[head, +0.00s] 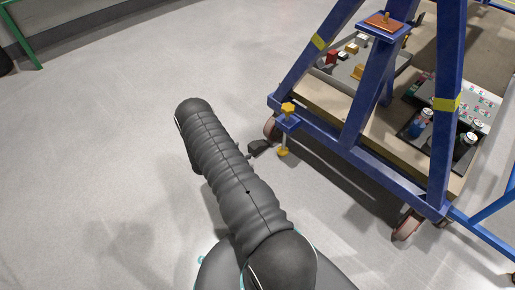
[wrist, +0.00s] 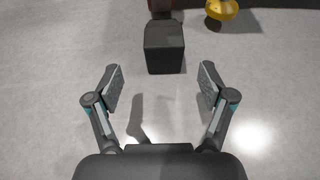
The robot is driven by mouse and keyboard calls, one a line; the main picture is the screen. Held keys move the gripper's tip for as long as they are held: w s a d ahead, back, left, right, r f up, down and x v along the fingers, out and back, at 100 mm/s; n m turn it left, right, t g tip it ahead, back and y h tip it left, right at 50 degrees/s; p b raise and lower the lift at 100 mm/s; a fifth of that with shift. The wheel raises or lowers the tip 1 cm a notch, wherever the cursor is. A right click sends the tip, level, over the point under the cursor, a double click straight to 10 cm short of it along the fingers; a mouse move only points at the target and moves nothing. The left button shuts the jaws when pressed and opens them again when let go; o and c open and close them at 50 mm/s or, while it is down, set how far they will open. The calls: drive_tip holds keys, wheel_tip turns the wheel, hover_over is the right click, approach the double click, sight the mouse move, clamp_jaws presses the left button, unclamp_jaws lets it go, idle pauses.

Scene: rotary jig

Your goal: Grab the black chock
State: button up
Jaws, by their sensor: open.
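The black chock (wrist: 164,48) lies on the grey floor and shows in the wrist view at the top middle, ahead of my gripper. My gripper (wrist: 158,85) is open and empty, with its two fingers spread wide. The chock is beyond the fingertips and roughly centred between them, apart from both. In the head view the chock (head: 260,147) is a small dark shape beside the caster wheel of the blue frame. My own arm covers part of the floor there, and my gripper is mostly hidden behind it.
The blue steel jig frame (head: 360,150) stands on caster wheels (head: 407,225) at the right. A yellow-footed levelling screw (head: 283,152) stands close to the chock; its yellow foot (wrist: 222,9) shows in the wrist view. The floor at the left (head: 90,130) is clear.

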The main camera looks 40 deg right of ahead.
sight(251, 148)
drive_tip(key=x, duration=0.2)
drive_tip(key=shift+d+f, duration=0.1)
drive_tip(key=shift+d, duration=0.2)
drive_tip(key=shift+s+x, duration=0.15)
drive_tip(key=shift+x, duration=1.15)
drive_tip(key=shift+s+x, duration=0.15)
drive_tip(key=shift+x, duration=1.15)
drive_tip(key=c, duration=1.5)
drive_tip(key=shift+o, duration=0.2)
